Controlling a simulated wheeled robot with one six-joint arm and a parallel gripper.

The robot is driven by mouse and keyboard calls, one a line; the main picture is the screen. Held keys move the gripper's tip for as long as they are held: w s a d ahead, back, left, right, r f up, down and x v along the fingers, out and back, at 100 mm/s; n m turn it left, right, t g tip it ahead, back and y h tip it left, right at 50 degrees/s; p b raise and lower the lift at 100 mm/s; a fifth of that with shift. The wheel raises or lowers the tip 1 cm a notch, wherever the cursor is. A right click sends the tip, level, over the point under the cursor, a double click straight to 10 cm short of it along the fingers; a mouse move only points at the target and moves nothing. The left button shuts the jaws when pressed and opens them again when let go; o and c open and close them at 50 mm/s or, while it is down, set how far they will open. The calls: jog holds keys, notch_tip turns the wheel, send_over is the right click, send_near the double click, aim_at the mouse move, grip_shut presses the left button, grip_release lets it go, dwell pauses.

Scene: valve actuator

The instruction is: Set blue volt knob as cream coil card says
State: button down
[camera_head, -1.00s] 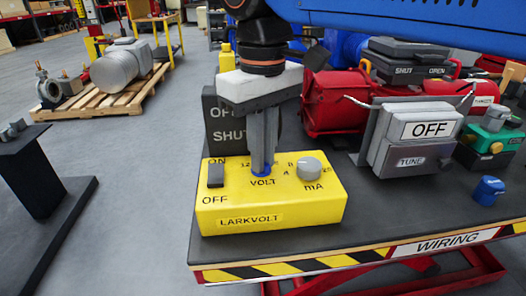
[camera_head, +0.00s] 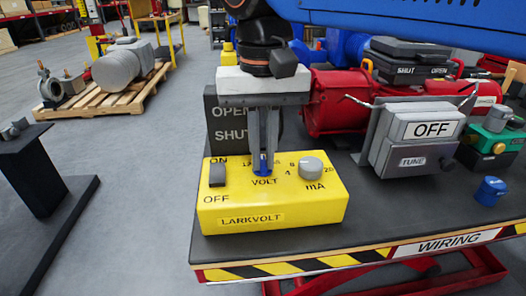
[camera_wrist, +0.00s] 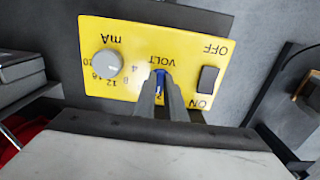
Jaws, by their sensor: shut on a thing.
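The yellow LARKVOLT box (camera_head: 285,212) stands on the dark bench top. Its blue volt knob (camera_head: 263,164) sits in the middle of the top face, just behind the word VOLT. My gripper (camera_head: 263,158) points down over the box with its fingers shut on the blue knob. The wrist view shows the fingers (camera_wrist: 160,88) on either side of the blue knob (camera_wrist: 159,78), covering much of it and its nearby scale marks. The knob's pointer reading cannot be made out. I cannot identify a cream coil card in these frames.
The box also has a black ON/OFF switch (camera_head: 217,174) and a grey mA knob (camera_head: 311,167). A loose blue cap (camera_head: 490,190) lies near the bench's right front. A dark OPEN/SHUT block (camera_head: 226,120) is behind.

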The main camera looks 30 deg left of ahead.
aim_at(263, 162)
dwell(0.4)
jog(key=c, duration=1.8)
grip_release()
notch_tip(263, 162, up, 17)
jog(key=shift+r, duration=0.2)
